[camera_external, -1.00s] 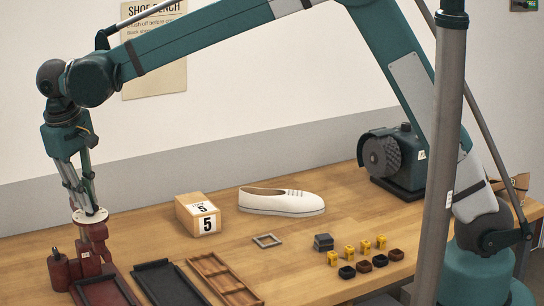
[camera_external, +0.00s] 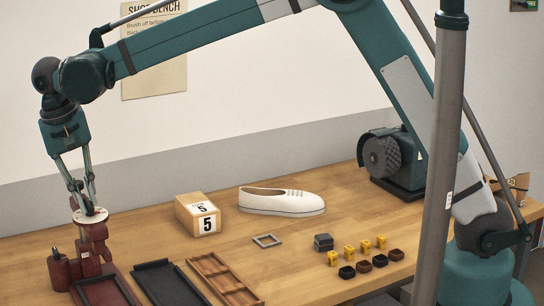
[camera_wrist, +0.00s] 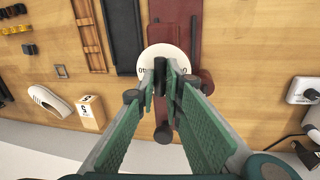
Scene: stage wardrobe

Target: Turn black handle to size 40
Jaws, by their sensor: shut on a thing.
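A dark red device (camera_external: 92,250) stands at the left of the bench, with a white round dial (camera_external: 90,216) on top. In the wrist view the dial (camera_wrist: 172,52) lies just beyond my fingertips, with small marks partly hidden by the fingers; I cannot make out a full size reading. My gripper (camera_external: 86,206) points down at the dial. In the wrist view my gripper (camera_wrist: 160,68) is shut on the black handle (camera_wrist: 159,76), a dark upright piece between the green fingers at the dial's near edge. Which mark the handle points to is unclear.
Dark trays (camera_external: 168,283) and a wooden divided tray (camera_external: 222,280) lie right of the device. A number block (camera_external: 198,214) and a white shoe (camera_external: 282,202) stand behind. Yellow cubes (camera_external: 349,252) lie farther right. A white socket box (camera_wrist: 303,90) shows at the wrist view's right.

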